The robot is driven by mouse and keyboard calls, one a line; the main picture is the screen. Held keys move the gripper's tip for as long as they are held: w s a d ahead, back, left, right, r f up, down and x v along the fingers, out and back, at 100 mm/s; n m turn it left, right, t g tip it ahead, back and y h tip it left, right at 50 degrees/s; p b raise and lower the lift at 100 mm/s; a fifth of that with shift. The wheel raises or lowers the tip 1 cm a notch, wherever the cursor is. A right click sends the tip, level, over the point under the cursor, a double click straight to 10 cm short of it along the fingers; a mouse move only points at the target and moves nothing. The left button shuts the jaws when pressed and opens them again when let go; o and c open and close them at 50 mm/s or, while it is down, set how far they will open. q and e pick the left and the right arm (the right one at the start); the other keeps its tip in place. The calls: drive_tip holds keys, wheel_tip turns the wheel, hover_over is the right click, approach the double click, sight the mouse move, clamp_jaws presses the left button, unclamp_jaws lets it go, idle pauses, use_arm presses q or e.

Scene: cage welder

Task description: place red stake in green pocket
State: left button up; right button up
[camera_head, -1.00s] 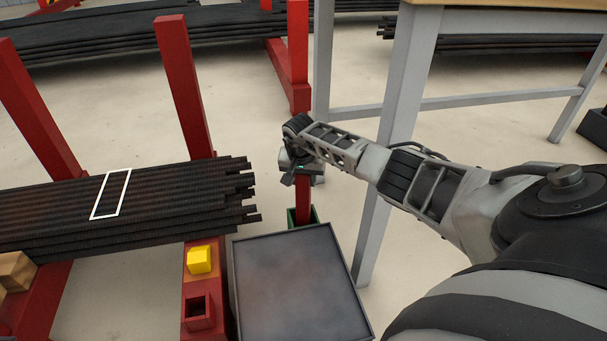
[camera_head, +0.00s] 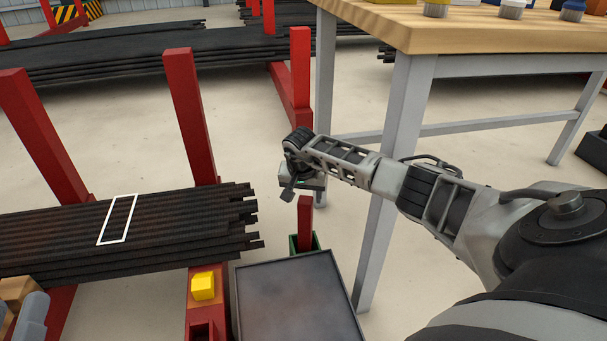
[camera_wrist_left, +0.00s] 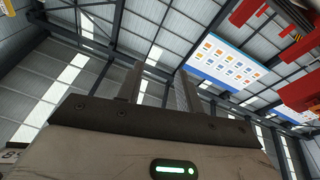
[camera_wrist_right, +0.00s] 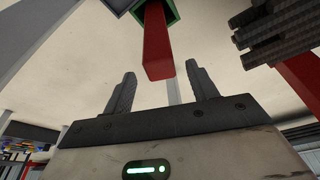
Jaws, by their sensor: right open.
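The red stake (camera_head: 305,222) stands upright with its lower end inside the green pocket (camera_head: 293,245), beside the dark-topped box. My right gripper (camera_head: 290,196) is just above and left of the stake's top in the head view. In the right wrist view the gripper (camera_wrist_right: 160,69) has its fingers spread and empty. There the stake (camera_wrist_right: 157,45) shows beyond the fingertips, leading back to the green pocket (camera_wrist_right: 172,12). My left gripper (camera_wrist_left: 160,69) points up at the roof, with its fingers apart and nothing between them.
The dark-topped box (camera_head: 300,300) stands right in front of the pocket. A stack of dark bars (camera_head: 170,220) lies to the left between red posts (camera_head: 190,115). A yellow block (camera_head: 203,286) sits on a red beam. A wooden workbench (camera_head: 480,35) with grey legs stands at the right.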

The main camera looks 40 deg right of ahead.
use_arm(q)
drive_tip(key=shift+s+d+f+n+g+y+p, duration=0.15)
drive_tip(key=shift+s+f+n+g+y+p, duration=0.1)
drive_tip(key=shift+s+f+n+g+p, duration=0.4)
drive_tip(key=shift+s+d+f+n+g+y, duration=0.15)
drive_tip(key=shift+f+n+g, duration=0.3)
drive_tip(key=shift+f, duration=0.5)
drive_tip(key=shift+s+d+f+n+g+y+p, duration=0.15)
drive_tip(key=shift+s+f+n+g+y+p, duration=0.2)
drive_tip(key=shift+f+n+g, duration=0.35)
use_arm(e)
drive_tip(key=shift+v, duration=2.9)
use_arm(q)
drive_tip(key=shift+f, duration=0.1)
